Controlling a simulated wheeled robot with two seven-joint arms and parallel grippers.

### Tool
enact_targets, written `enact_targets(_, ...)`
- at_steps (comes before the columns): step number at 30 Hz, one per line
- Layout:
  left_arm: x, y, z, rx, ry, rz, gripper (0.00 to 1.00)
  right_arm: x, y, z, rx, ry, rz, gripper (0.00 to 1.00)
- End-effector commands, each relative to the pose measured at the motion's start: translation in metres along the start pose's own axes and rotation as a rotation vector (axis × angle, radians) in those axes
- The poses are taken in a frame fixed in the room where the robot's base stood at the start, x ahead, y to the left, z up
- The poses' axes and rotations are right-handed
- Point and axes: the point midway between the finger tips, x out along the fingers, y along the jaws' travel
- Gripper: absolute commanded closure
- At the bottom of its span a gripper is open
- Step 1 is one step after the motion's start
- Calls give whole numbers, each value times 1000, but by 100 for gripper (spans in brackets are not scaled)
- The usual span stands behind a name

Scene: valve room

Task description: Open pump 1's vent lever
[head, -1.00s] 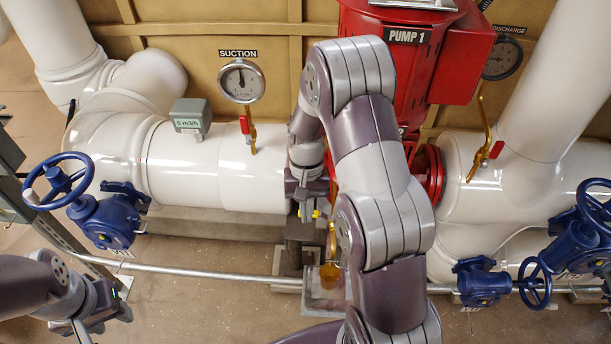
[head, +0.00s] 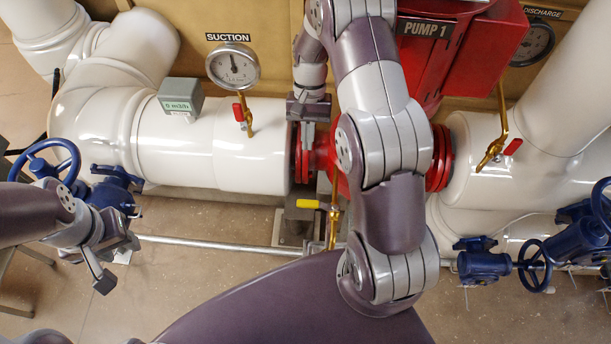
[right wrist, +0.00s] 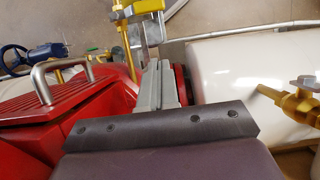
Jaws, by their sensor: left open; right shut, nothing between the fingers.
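Pump 1 (head: 425,50) is a red unit with a name plate at the upper right of the head view. Below its left side a yellow-sleeved lever (head: 307,204) points left from a thin upright brass pipe (head: 334,222), about square to it. The yellow lever (right wrist: 146,7) and brass pipe (right wrist: 122,40) also show in the right wrist view. My right gripper (head: 308,138) is shut and empty, above the lever in the head picture; its fingertips (right wrist: 153,28) look close to the yellow sleeve, contact unclear. My left gripper (head: 104,278) is open and empty at lower left.
A white suction pipe (head: 210,145) carries a gauge (head: 232,66) and a red-handled brass valve (head: 243,113). A similar valve (head: 494,150) is on the discharge side. Blue handwheels (head: 46,163) stand at both sides. Open floor (head: 190,265) lies in front.

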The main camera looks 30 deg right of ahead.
Motion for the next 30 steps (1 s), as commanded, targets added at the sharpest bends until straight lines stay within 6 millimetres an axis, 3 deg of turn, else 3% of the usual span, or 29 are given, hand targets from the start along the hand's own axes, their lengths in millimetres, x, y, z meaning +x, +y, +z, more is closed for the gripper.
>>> enact_targets(10, 70, 0, 8, 0, 0, 0, 57, 61, 0, -5, -1, 1, 0, 100)
enact_targets(17, 53, 0, 6, 0, 1, 0, 57, 96, 0, 2, 0, -6, 2, 100)
enact_targets(24, 37, 0, 4, 0, 1, 0, 57, 109, 0, 32, -1, -2, 1, 100)
enact_targets(30, 36, 0, 4, 0, 0, 0, 57, 115, 0, 38, 0, -1, 1, 100)
